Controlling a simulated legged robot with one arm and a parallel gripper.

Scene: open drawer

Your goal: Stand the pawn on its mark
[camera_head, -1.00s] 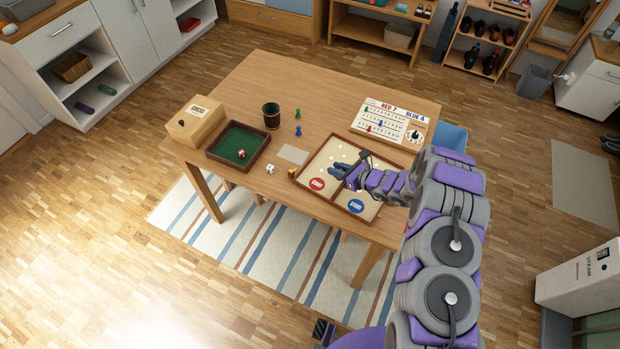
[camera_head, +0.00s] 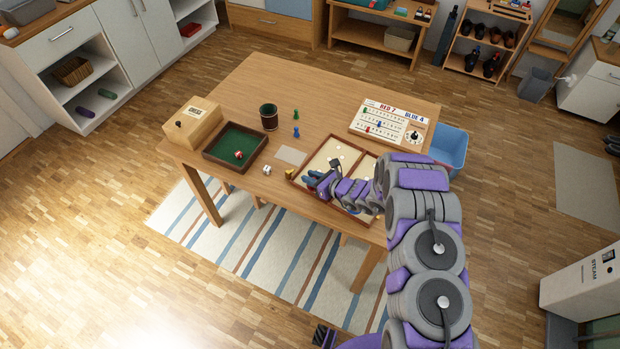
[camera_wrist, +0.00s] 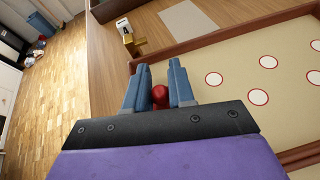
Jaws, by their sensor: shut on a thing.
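My gripper (camera_head: 309,180) is low over the left front part of the framed game board (camera_head: 310,153). In the wrist view, my gripper (camera_wrist: 160,80) has its blue-grey fingers on either side of a red pawn (camera_wrist: 160,97), whose rounded top shows between them. The pawn's lower part is hidden, so I cannot tell whether it touches the board. Several round white marks with red outlines (camera_wrist: 214,78) lie on the cream board to the right of the fingers. My arm hides much of the board in the head view.
A small yellow object (camera_wrist: 128,35) stands by the board's frame. A grey card (camera_head: 291,156), a white die (camera_head: 267,170), a green-lined tray (camera_head: 207,155), a dark cup (camera_head: 269,117), green (camera_head: 295,115) and blue (camera_head: 296,132) pawns and a scoreboard (camera_head: 390,122) are also on the table.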

